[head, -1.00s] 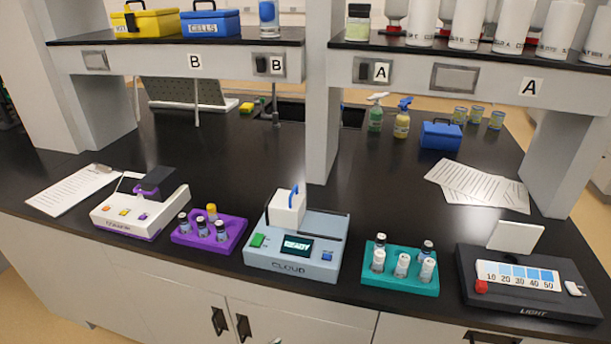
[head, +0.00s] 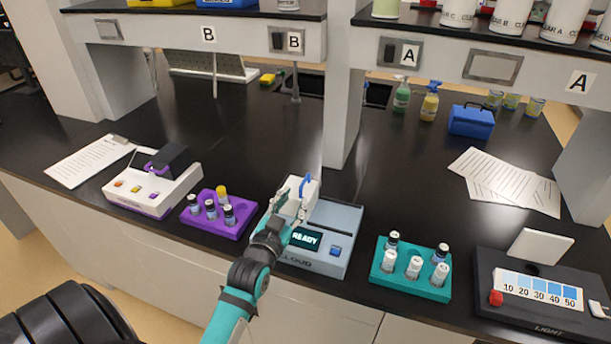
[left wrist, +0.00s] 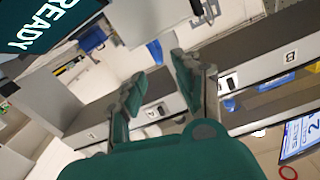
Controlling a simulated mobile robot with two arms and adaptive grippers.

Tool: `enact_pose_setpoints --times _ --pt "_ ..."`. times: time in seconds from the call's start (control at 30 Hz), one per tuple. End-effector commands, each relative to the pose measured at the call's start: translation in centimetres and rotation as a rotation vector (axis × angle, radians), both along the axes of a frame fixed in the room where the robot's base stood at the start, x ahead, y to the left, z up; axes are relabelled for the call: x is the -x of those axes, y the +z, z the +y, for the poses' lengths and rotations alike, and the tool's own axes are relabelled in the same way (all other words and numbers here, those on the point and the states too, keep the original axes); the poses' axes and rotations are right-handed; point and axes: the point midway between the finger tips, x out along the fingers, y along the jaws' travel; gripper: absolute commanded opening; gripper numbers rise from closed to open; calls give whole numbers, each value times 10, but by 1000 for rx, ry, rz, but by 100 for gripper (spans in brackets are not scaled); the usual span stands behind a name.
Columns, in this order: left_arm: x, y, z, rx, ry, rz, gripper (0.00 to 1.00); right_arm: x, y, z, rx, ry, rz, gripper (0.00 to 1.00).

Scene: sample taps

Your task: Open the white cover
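The white cover (head: 312,190), a block with a blue handle (head: 306,182), sits down on the grey-blue CLOUD device (head: 338,222). The device's screen reads READY; this screen also shows in the left wrist view (left wrist: 45,22). My left gripper (head: 294,200) is at the cover's front left side and hides part of it and the device's left end. In the left wrist view its two fingers (left wrist: 162,88) are apart with nothing clearly held between them. I cannot tell whether a finger touches the cover or handle. My right gripper is out of view.
A purple vial rack (head: 232,232) and a white device with a dark lid (head: 150,192) stand left. A teal vial rack (head: 436,292) and the black LIGHT device with an upright white plate (head: 537,246) stand right. A shelf post (head: 347,120) rises behind the cover.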

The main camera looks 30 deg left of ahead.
Motion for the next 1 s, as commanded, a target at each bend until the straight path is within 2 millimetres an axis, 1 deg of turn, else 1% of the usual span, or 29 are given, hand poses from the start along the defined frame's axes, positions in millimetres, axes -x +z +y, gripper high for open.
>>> enact_pose_setpoints --times 0.03,0.2,0.3,0.4,0.5,0.6,0.87,1.0 --pt "-12 4 3 0 0 -2 32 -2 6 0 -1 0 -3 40" --pt "-47 3 11 -1 0 -1 32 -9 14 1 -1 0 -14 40" --pt "-63 3 15 0 0 -1 32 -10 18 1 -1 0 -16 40" --pt "-76 2 18 0 0 -1 32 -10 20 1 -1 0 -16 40" --pt "-83 1 20 -1 0 0 32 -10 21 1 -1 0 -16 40" --pt "-87 0 20 -1 0 0 32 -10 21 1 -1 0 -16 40" --pt "-87 0 20 -1 0 0 32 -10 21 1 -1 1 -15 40" --pt "-87 0 20 -1 0 0 14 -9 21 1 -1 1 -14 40"
